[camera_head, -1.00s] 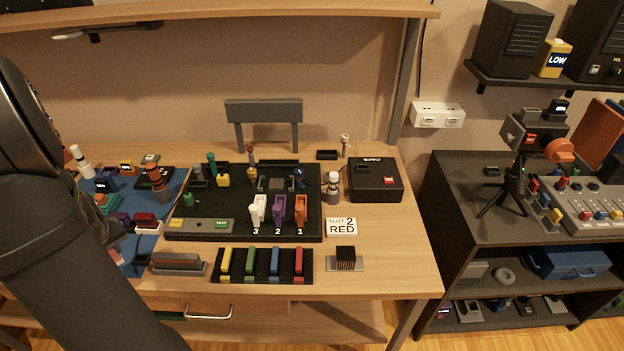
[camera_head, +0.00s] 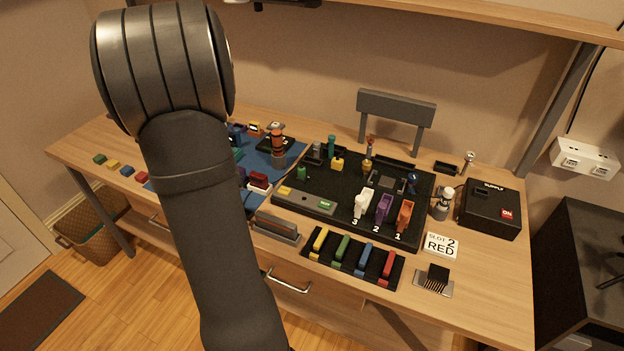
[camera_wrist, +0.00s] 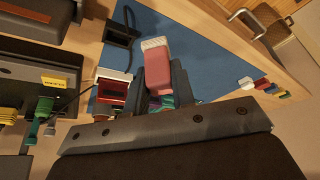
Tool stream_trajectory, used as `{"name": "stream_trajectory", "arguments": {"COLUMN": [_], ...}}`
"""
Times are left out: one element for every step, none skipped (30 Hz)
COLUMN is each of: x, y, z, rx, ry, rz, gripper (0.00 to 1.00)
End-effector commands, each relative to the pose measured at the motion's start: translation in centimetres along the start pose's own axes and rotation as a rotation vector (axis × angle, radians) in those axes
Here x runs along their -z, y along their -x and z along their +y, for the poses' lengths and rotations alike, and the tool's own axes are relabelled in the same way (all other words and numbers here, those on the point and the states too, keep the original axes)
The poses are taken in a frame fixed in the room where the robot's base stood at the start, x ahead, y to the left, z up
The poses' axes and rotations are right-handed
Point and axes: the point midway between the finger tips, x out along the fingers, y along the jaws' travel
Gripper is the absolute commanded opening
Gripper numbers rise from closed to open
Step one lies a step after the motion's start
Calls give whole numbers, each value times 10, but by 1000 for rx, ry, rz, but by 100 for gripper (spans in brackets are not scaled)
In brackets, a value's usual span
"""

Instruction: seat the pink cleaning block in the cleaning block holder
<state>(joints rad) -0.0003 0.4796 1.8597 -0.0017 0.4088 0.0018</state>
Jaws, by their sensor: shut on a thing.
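In the wrist view a pink block (camera_wrist: 168,72) with a pale end sits between the dark fingers of my gripper (camera_wrist: 160,82), which is shut on it. The block is over the blue mat (camera_wrist: 200,50); I cannot tell how high above the mat it is. A teal piece (camera_wrist: 168,101) shows just under the fingers. A dark open frame (camera_wrist: 121,32) lies on the mat near the block; I cannot tell whether it is the cleaning block holder. In the head view my arm hides the gripper, the block and part of the blue mat (camera_head: 292,153).
A red-and-white piece (camera_wrist: 110,92) stands close beside the gripper. A black tool board (camera_head: 330,215) with colored pieces lies right of the mat. Small colored blocks (camera_head: 127,171) line the table's left edge. A grey bar holder (camera_head: 277,228) sits at the front.

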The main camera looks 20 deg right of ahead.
Motion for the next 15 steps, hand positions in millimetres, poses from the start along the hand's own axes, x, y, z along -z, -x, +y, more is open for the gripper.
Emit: {"name": "stream_trajectory", "arguments": {"x": [0, 1, 2, 4, 7, 12, 17, 22, 30, 36, 43, 51, 57, 62, 68], "y": [0, 0, 0, 0, 1, 1, 2, 3, 4, 5, 6, 8, 9, 10, 12], "z": [0, 1, 3, 5, 9, 16, 22, 30, 43, 54, 66, 84, 98, 113, 132], "rx": [0, 0, -2, -3, -5, -9, -13, -18, -25, -30, -37, -46, -53, -60, -69], "ry": [0, -1, -4, -8, -13, -22, -31, -43, -60, -74, -89, -110, -127, -142, -165], "rz": [0, 0, 0, 0, 1, 2, 3, 2, 3, 3, 3, 3, 4, 3, 3], "gripper": [0, 0, 0, 0, 0, 0, 0, 0, 0, 0, 0, 0, 0, 0, 0]}}
